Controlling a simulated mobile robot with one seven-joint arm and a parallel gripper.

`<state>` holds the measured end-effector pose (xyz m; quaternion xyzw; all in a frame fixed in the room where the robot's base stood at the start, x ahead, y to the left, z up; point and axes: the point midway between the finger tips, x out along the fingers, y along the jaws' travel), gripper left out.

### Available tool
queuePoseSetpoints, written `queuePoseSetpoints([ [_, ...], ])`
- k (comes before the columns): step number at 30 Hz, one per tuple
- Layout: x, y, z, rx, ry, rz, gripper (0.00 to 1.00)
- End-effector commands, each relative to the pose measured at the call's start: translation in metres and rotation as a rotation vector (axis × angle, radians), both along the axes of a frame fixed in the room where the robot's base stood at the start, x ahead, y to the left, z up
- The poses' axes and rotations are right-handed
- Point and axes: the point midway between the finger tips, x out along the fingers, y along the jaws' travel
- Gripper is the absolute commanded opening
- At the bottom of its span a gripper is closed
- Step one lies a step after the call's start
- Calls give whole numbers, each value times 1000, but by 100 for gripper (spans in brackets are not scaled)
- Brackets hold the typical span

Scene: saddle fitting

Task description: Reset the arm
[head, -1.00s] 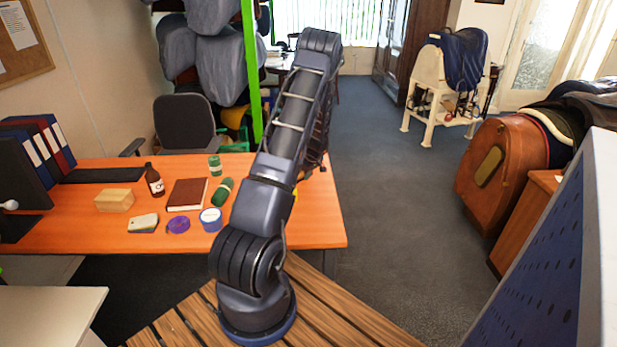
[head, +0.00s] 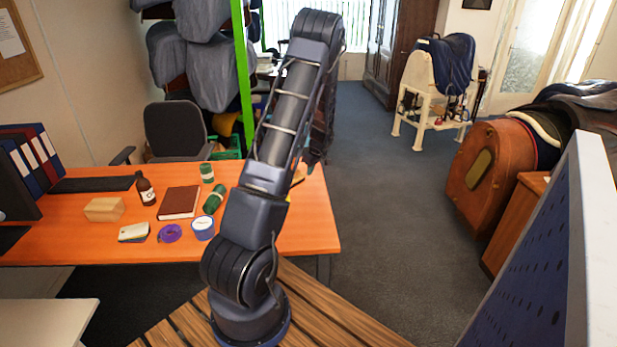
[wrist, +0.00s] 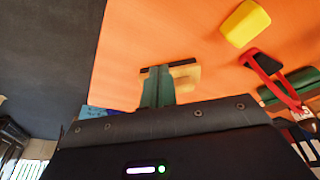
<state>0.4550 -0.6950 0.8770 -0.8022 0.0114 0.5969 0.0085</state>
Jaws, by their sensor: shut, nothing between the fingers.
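My arm (head: 290,110) rises from the slatted wooden platform and bends over at the top, above the right end of the orange desk (head: 310,225). In the head view my gripper is mostly hidden behind the arm links. In the wrist view the teal fingers of my gripper (wrist: 157,88) are together, with nothing held between them. They point towards the orange desktop. A tan and black item (wrist: 186,76) shows just beyond the fingertips; I cannot tell its distance from them.
The desk holds a brown bottle (head: 145,188), a dark red book (head: 179,202), a wooden block (head: 104,209) and a purple roll (head: 169,233). The wrist view shows a yellow block (wrist: 245,23) and a red-handled tool (wrist: 272,76). A blue perforated panel (head: 535,270) stands right. The grey floor (head: 385,210) is open.

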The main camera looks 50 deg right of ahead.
Motion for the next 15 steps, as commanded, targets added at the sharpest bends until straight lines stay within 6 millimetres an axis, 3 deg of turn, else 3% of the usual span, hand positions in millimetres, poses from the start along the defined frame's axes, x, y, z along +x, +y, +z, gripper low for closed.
queuePoseSetpoints([
  [15,-2,0,6,0,0,0,0],
])
